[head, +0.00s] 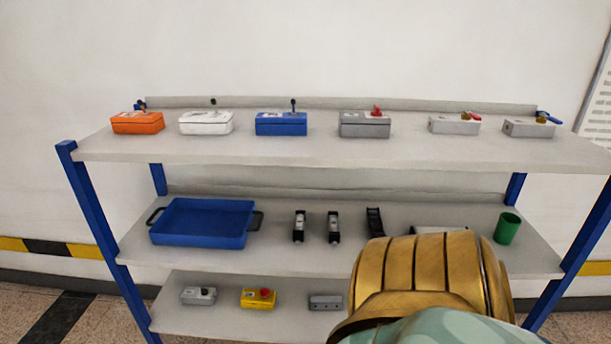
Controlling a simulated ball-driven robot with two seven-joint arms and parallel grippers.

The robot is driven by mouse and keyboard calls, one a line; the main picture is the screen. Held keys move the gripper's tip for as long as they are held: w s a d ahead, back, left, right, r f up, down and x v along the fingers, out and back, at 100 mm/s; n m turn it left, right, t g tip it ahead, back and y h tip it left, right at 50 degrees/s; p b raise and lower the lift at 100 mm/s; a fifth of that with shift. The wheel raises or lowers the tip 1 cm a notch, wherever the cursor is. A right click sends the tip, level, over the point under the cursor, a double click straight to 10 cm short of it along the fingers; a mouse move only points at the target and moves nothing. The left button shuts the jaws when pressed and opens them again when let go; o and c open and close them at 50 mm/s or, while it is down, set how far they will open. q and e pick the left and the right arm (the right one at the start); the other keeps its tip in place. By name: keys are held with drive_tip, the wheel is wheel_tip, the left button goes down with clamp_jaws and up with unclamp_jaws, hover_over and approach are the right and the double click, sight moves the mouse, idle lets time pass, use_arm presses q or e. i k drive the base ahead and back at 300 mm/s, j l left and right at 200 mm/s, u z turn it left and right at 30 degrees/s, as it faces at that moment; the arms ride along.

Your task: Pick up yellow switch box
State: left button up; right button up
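The yellow switch box (258,299) sits on the bottom shelf, left of the middle, with a red button on its top. It stands between a grey box with a button on its left and a plain grey box on its right. Nothing covers it. Neither of my grippers shows in the head view. A gold, ribbed part with a pale green section, which looks like my own arm, fills the lower right and hides parts of the middle and bottom shelves.
The shelf rack (85,205) has blue posts and three grey shelves. Several switch boxes line the top shelf. A blue tray (203,239), several black-and-white devices and a green cup (507,228) stand on the middle shelf. Grey boxes (198,295) (325,302) flank the yellow box.

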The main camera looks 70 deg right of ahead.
sight(251, 298)
drive_tip(key=z, duration=1.75)
